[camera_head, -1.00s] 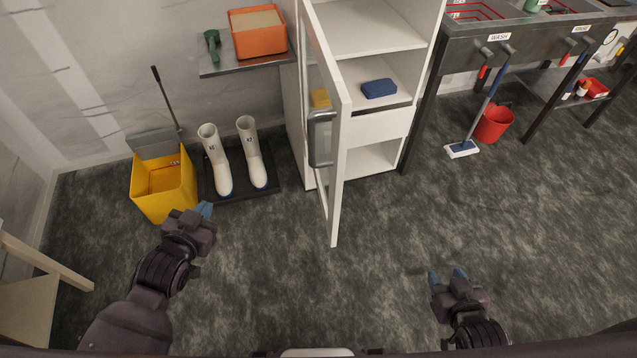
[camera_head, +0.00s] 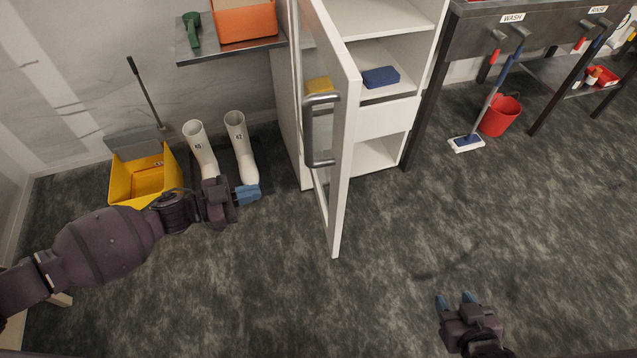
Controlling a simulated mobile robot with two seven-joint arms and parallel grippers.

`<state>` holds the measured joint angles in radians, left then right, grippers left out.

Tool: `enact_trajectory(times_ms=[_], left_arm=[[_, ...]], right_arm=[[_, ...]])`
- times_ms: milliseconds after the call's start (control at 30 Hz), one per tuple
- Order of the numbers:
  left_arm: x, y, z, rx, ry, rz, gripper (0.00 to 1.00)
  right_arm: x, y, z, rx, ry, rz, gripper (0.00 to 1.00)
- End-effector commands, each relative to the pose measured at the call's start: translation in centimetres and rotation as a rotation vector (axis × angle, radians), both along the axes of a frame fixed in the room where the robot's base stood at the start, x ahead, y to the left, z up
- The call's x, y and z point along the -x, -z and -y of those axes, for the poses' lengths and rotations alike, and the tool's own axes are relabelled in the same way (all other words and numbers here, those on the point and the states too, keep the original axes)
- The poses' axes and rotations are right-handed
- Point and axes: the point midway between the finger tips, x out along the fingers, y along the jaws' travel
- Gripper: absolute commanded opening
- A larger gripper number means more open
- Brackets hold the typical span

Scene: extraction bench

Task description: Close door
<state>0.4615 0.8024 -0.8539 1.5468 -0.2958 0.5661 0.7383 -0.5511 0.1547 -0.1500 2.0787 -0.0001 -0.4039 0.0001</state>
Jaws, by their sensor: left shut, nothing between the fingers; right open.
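The white-framed glass door (camera_head: 343,170) of the white cabinet (camera_head: 386,119) stands wide open, its free edge toward me. A grey bar handle (camera_head: 309,130) is on its left face. My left gripper (camera_head: 257,194) is shut and empty, to the left of the door and apart from it, in front of the white boots. My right gripper (camera_head: 456,300) is open and empty over the floor at the lower right, well away from the door. Inside the cabinet, a blue item (camera_head: 380,77) lies on a shelf, and a yellow item (camera_head: 318,86) shows through the glass.
A shelf (camera_head: 226,53) holds an orange bin (camera_head: 245,20). A mop (camera_head: 467,144) and red bucket (camera_head: 500,115) stand at the right. The floor before the cabinet is clear.

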Motion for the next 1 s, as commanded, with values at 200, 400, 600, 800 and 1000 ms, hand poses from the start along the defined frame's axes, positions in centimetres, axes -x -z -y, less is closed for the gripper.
enact_trajectory(times_ms=[200,400,600,800,1000], left_arm=[[2.3,-0.7,0.4,0.120,0.140,-0.157,0.00],[2.3,-0.8,1.1,0.141,0.147,-0.201,0.00],[1.7,-0.9,3.7,0.142,0.147,-0.198,0.00],[0.9,-0.8,7.2,0.142,0.145,-0.199,0.00],[0.2,-0.8,10.6,0.140,0.145,-0.199,0.00]], right_arm=[[0.0,-0.5,-0.1,-0.003,0.003,-0.001,0.48],[0.0,-0.4,-0.2,-0.007,0.008,-0.003,0.48],[0.2,0.1,-0.2,-0.009,0.010,-0.010,0.48],[0.3,0.4,-0.2,-0.008,0.010,-0.016,0.48],[0.4,0.5,-0.1,-0.005,0.006,-0.017,0.48]])
